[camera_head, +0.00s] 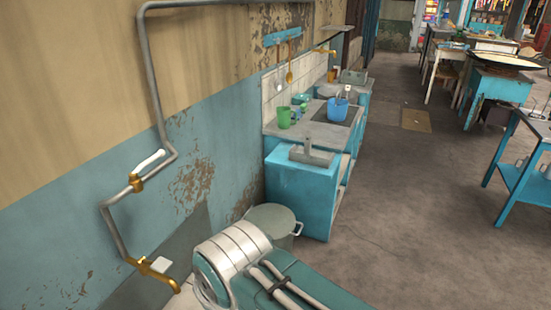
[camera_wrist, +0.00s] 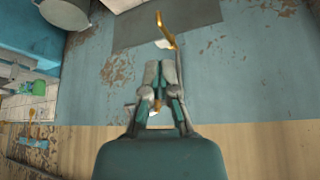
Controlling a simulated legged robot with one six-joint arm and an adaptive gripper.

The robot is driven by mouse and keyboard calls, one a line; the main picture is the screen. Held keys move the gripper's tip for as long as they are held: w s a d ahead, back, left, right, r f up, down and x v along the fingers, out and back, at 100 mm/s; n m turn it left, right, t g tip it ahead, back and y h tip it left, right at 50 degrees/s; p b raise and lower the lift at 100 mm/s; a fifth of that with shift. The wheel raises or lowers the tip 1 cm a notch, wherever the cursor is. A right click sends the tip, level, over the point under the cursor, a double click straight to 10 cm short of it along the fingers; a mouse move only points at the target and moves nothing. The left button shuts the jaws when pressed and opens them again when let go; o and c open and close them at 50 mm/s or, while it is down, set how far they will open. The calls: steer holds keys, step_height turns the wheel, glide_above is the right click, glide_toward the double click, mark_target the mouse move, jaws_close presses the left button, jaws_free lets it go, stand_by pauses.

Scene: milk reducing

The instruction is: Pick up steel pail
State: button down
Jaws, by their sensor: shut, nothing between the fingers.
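A steel pail (camera_head: 271,222), grey and round with a thin handle, stands on the floor at the near end of the blue counter in the head view. My own arm partly hides its lower front. In the wrist view, a grey pail (camera_wrist: 68,12) shows at the top left corner, partly cut off by the frame edge. My gripper (camera_wrist: 158,72) is shut and empty in the wrist view. It is in front of the wall, apart from the pail. In the head view my gripper cannot be made out.
A blue counter (camera_head: 298,188) with green cups (camera_head: 284,117) and a blue pot (camera_head: 337,110) runs along the wall. A brass tap (camera_head: 152,270) and pipe (camera_head: 150,90) jut from the wall. Open floor (camera_head: 420,220) lies to the right, with a blue table (camera_head: 522,180) beyond.

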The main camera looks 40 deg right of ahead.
stand_by(0.4)
steer(key=c, duration=0.7)
jaws_free()
steer(key=shift+c, duration=0.2)
steer(key=w+d+f+m+g, duration=0.2)
steer(key=w+f+m, duration=0.1)
steer(key=w+f, duration=0.75)
steer(key=w+d+f+m+g, duration=0.1)
steer(key=w+d+f+m, duration=0.1)
steer(key=w+f, duration=0.8)
steer(key=shift+w+d+f+m+g, duration=0.15)
steer(key=shift+d+f+m+g, duration=0.4)
steer(key=shift+f, duration=6.45)
steer(key=shift+w+d+f+m+g, duration=0.25)
steer(key=shift+f+m, duration=0.55)
steer(key=shift+f, duration=6.15)
steer(key=shift+w+d+f+m+g, duration=0.1)
steer(key=shift+d+f+m+g, duration=0.5)
steer(key=shift+f, duration=6.4)
